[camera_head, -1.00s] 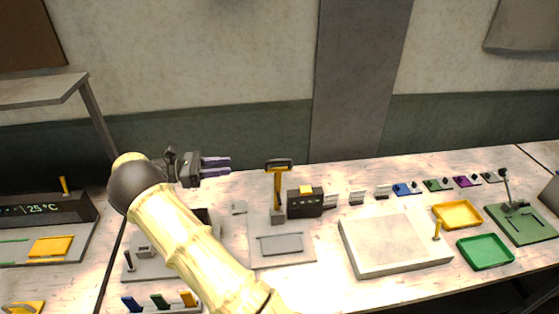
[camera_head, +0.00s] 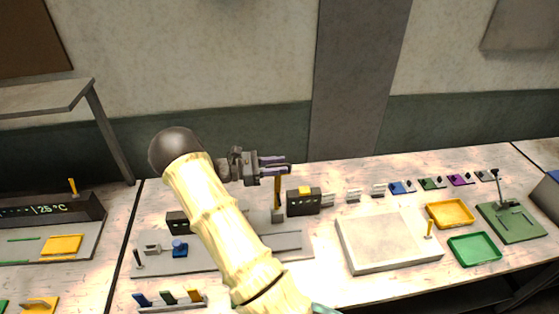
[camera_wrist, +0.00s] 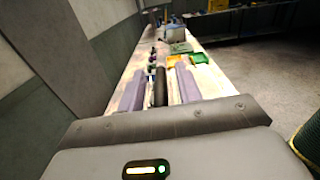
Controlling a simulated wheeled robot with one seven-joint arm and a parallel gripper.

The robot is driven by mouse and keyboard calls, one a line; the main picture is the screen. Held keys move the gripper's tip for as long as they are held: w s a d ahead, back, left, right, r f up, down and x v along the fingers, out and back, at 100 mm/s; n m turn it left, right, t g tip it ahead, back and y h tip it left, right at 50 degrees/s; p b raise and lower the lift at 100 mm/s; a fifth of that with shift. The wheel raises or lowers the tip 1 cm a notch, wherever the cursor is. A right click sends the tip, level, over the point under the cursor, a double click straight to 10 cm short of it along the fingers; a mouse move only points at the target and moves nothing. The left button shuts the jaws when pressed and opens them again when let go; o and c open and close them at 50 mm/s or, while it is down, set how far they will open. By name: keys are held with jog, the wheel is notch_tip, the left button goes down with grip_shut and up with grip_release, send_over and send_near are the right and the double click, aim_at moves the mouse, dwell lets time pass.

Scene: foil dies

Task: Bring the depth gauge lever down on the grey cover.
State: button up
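An upright lever (camera_head: 278,192) with a yellow stem and a dark crossbar stands at the back of a grey plate. In the wrist view a dark bar (camera_wrist: 160,88), apparently its crossbar, lies between my fingers with gaps on both sides. A flat grey piece (camera_head: 288,241), which looks like the grey cover, lies on the plate in front of the lever, partly hidden by my arm. My gripper (camera_head: 288,166) is open at the top of the lever, its purple fingers pointing right. It also shows in the wrist view (camera_wrist: 157,92).
A black box (camera_head: 303,202) with a yellow top stands right of the lever. Further right are a pale grey block (camera_head: 380,243), a yellow tray (camera_head: 451,213), a green tray (camera_head: 474,249) and a green plate (camera_head: 512,224) with a dark lever. A shelf (camera_head: 45,96) stands at the left.

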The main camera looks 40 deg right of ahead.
jog(key=shift+s+d, duration=0.25)
jog(key=shift+d, duration=0.15)
grip_shut()
jog(key=shift+w+a+f, duration=0.1)
